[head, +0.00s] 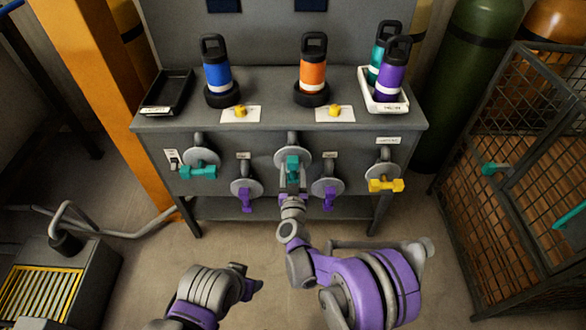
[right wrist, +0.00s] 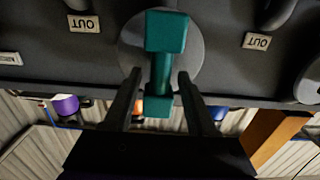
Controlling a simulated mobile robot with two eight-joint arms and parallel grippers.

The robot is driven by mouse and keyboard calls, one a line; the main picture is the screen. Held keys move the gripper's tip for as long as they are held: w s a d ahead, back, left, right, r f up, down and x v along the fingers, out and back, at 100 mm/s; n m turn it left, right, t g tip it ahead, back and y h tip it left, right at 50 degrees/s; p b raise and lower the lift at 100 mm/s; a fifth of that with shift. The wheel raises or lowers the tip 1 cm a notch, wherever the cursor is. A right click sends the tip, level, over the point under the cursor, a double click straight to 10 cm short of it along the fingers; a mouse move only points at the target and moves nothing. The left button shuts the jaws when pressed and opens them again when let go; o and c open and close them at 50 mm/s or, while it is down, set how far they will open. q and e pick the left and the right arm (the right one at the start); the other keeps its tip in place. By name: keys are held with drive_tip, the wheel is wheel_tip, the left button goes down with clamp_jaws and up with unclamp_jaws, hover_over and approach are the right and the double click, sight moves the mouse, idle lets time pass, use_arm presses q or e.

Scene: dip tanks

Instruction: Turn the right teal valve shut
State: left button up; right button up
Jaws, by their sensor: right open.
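The right teal valve (head: 293,163) is on the front panel of the grey bench, below the orange bottle, on a round grey disc. Another teal valve (head: 198,172) is farther left. My right gripper (head: 292,188) is in front of the right teal valve and partly hides it. In the right wrist view the teal handle (right wrist: 162,62) stands upright in the picture, and its lower part is between the open fingers (right wrist: 163,98), with gaps on both sides. My left gripper (head: 250,282) is low in front of the bench, away from the valves; its opening is unclear.
Purple valves (head: 245,197) (head: 330,197) flank the right teal valve closely. A yellow valve (head: 385,185) is farther right. Bottles, a black tray (head: 167,92) and a white tray (head: 384,103) are on the bench top. A wire cage (head: 520,170) stands at right.

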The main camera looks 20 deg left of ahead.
drive_tip(key=shift+w, duration=0.3)
clamp_jaws()
